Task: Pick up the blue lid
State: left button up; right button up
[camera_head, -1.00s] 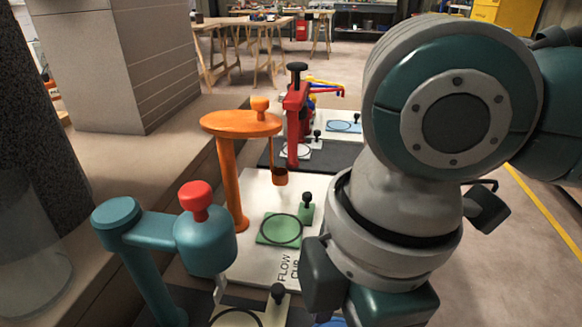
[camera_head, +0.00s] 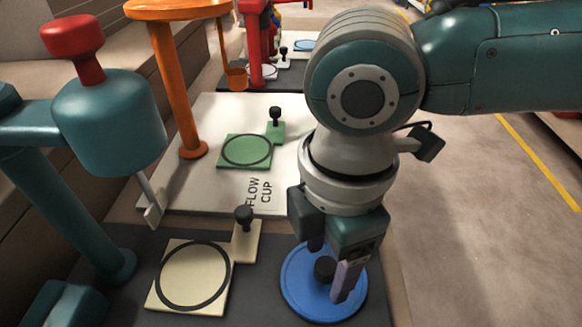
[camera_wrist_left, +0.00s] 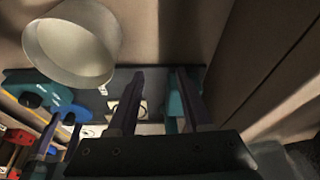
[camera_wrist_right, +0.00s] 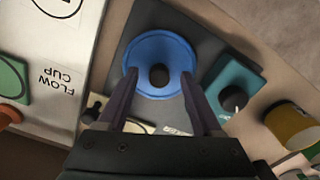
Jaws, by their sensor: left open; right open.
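The blue lid (camera_head: 298,284) is a flat round disc with a dark knob at its middle. It lies on the dark mat (camera_head: 258,310) right of a cream plate. My right gripper (camera_head: 331,262) is open above the lid, pointing down, and its fingers hide part of the disc. In the right wrist view the blue lid (camera_wrist_right: 160,47) shows between and beyond the fingertips, its knob (camera_wrist_right: 159,74) between the two fingers of the right gripper (camera_wrist_right: 159,76). I cannot tell whether the fingers touch the knob. My left gripper (camera_wrist_left: 160,75) is open and empty, away from the lid.
A teal stand with a red knob (camera_head: 74,38) rises at the left. The cream plate (camera_head: 190,275) has a black-knobbed tab. Behind are the white flow cup board (camera_head: 215,108) and an orange stand (camera_head: 172,75). A pale round container (camera_wrist_left: 72,48) is near my left gripper.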

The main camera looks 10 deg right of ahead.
jog(key=shift+f, duration=0.35)
jog(key=shift+c, duration=0.4)
grip_shut()
